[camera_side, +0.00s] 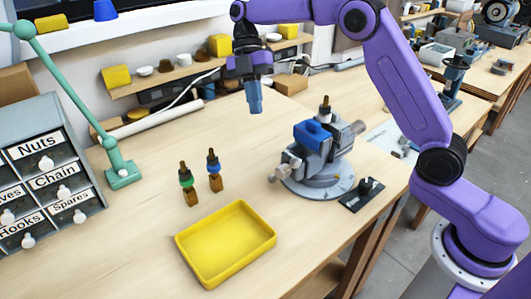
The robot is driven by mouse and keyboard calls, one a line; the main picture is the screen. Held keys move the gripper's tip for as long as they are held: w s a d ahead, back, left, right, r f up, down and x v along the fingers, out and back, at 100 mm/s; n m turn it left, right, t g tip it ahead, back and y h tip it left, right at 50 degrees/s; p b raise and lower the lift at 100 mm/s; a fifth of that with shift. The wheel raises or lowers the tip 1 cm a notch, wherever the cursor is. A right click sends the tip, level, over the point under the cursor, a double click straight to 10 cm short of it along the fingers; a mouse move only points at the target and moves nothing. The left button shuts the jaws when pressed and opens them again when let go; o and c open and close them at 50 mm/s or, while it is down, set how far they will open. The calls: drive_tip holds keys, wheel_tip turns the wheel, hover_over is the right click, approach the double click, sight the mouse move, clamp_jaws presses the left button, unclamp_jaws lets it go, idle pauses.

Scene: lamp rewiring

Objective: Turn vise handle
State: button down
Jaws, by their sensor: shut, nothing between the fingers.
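A grey vise (318,160) stands on a round base (318,183) right of the table's middle. A blue block (313,132) sits on top at its jaws. A grey knob-like part (280,173) sticks out at the vise's lower left, and another grey part (358,127) sticks out at its upper right. I cannot tell which of these is the handle. My gripper (254,108) is shut and empty, pointing down above the table, up and left of the vise and apart from it.
A yellow tray (226,243) lies at the front. Two dropper bottles, one green-banded (188,185) and one blue-banded (214,172), stand behind it. A black plate with a knob (362,194) lies right of the vise. A green lamp (123,173) and a labelled drawer cabinet (45,175) stand left.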

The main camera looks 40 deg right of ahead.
wheel_tip(320, 180, down, 3)
drive_tip(key=w+m, duration=0.2)
drive_tip(key=m, duration=0.1)
approach(267, 182)
drive_tip(key=shift+s+a+f+m, duration=0.2)
drive_tip(key=shift+a+f, duration=0.2)
drive_tip(key=shift+a, duration=0.2)
drive_tip(key=shift+s+a+f+m, duration=0.2)
drive_tip(key=shift+a+f, duration=0.25)
drive_tip(key=shift+a, duration=0.15)
drive_tip(key=shift+s+d+f, duration=0.1)
drive_tip(key=shift+s+f, duration=0.2)
drive_tip(key=shift+s, duration=0.3)
drive_tip(key=shift+s+d+f, duration=0.15)
drive_tip(key=shift+s+f, duration=0.15)
drive_tip(key=shift+s, duration=0.35)
drive_tip(key=shift+s+f+g+y, duration=0.15)
drive_tip(key=shift+f+g, duration=0.25)
drive_tip(key=shift+g, duration=0.2)
drive_tip(key=shift+s+f+g+y, duration=0.1)
drive_tip(key=shift+f+g+y, duration=0.05)
drive_tip(key=shift+f+g, duration=0.4)
drive_tip(key=shift+s+f+m+g, duration=0.3)
drive_tip(key=shift+s+g, duration=0.05)
drive_tip(key=shift+g, duration=0.7)
